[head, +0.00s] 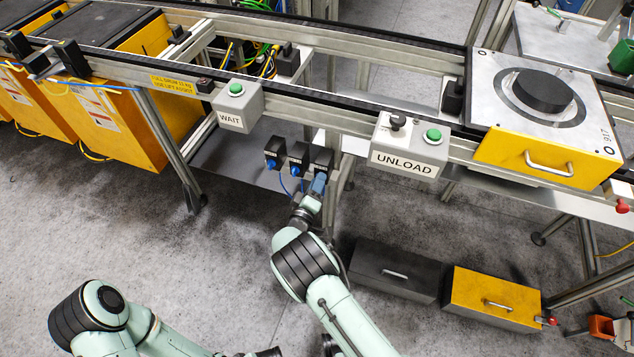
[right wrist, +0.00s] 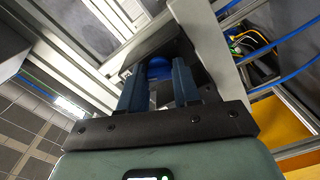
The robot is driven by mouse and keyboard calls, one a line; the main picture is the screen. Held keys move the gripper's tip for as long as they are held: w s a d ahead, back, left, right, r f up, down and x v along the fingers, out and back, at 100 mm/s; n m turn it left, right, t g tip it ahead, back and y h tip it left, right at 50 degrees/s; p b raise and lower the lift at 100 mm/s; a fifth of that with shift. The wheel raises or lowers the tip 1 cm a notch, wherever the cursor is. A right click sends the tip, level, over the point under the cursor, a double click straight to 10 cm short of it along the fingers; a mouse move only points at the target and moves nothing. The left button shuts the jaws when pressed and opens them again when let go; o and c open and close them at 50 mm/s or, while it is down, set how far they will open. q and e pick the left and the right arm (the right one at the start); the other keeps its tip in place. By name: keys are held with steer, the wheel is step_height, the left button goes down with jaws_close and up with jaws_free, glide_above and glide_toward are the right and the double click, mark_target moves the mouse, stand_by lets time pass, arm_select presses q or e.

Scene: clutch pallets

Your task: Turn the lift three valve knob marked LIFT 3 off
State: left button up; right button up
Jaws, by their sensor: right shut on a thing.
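Three small black valve boxes with blue knobs hang in a row under the conveyor frame: a left one (head: 275,151), a middle one (head: 298,154) and a right one (head: 322,158). My right gripper (head: 318,184) is at the right box, from the front and below, and covers its knob in the head view. In the right wrist view its two blue fingers (right wrist: 158,82) are shut on the blue knob (right wrist: 158,68), one on each side. No LIFT 3 marking is readable, and the knob's angle cannot be told. My left gripper is not visible; only my left arm shows at bottom left.
The WAIT box (head: 238,107) and UNLOAD box (head: 410,147) hang from the rail above. A steel leg stands just right of the valves. Blue hoses hang below them. A black bin (head: 393,271) and yellow bin (head: 492,300) are at lower right. The floor at left is clear.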

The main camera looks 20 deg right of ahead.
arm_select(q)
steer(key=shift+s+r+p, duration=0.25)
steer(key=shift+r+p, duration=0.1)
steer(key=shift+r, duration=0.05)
arm_select(e)
steer(key=n, duration=0.5)
stand_by(0.4)
steer(key=o, duration=1.1)
steer(key=shift+c, duration=0.2)
steer(key=shift+s, duration=0.1)
arm_select(q)
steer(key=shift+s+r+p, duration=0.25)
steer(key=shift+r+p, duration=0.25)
steer(key=shift+p, duration=0.15)
arm_select(e)
steer(key=v, duration=1.3)
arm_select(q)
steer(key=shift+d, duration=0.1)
arm_select(e)
steer(key=shift+s+a, duration=0.1)
